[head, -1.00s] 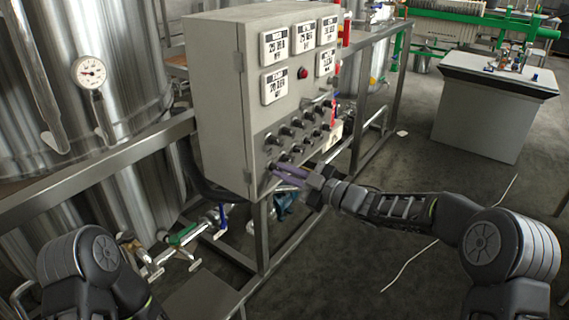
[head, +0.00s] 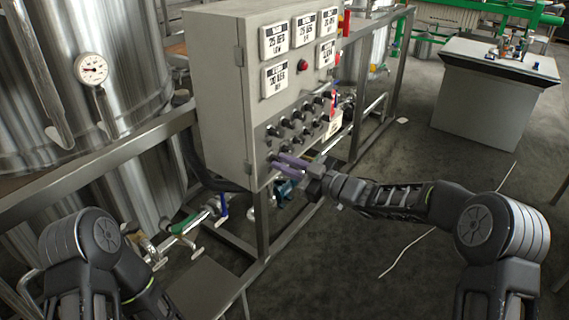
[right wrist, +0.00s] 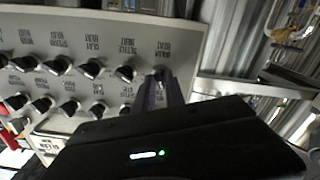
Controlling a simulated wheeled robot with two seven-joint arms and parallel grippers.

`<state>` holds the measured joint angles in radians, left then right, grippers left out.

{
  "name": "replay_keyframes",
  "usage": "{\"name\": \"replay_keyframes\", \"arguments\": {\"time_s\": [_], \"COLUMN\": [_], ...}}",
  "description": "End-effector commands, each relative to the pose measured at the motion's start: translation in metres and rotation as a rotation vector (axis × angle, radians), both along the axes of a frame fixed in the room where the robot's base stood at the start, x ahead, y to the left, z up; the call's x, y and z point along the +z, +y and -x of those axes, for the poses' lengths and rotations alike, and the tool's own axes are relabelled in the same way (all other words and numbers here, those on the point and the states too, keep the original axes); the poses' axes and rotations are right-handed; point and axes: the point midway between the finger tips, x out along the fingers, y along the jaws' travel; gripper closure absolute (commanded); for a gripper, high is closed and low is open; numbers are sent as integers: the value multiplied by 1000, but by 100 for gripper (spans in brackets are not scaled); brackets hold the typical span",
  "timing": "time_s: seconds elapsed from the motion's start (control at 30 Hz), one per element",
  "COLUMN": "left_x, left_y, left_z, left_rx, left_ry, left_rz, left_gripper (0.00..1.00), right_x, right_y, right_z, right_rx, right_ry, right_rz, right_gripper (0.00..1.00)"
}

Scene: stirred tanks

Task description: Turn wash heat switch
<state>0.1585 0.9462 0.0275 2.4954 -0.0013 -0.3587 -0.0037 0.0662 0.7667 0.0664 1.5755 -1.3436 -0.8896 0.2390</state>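The wash heat switch (right wrist: 158,72) is the black knob at the right end of the upper row in the right wrist view, where the panel labels stand upside down. In the head view it is at the lower left of the knob rows on the grey control box (head: 215,100). My right gripper (head: 279,162) has its purple fingers pointing at this switch. The fingers (right wrist: 160,88) stand slightly apart, with the knob at or between their tips; contact cannot be told. The fingers partly hide the knob. My left gripper is out of view; only my left arm shows.
Several other black knobs (right wrist: 91,68) sit close beside the fingers. A red button (head: 303,64) and display plates (head: 275,78) are above. Steel frame rails (head: 262,225) and valves (head: 182,226) lie below and left.

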Motion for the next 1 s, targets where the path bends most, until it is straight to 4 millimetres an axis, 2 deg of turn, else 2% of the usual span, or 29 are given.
{"name": "replay_keyframes", "arguments": {"time_s": [0.03,0.17,0.53,1.0], "left_x": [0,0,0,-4], "left_y": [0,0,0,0], "left_z": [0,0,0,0], "left_rx": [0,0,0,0], "left_ry": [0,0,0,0], "left_rz": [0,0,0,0], "left_gripper": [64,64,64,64], "right_x": [0,0,0,0], "right_y": [0,0,-5,-59], "right_z": [0,0,3,42], "right_rx": [0,0,-1,-2], "right_ry": [0,0,0,0], "right_rz": [0,0,0,0], "right_gripper": [80,70,69,69]}}
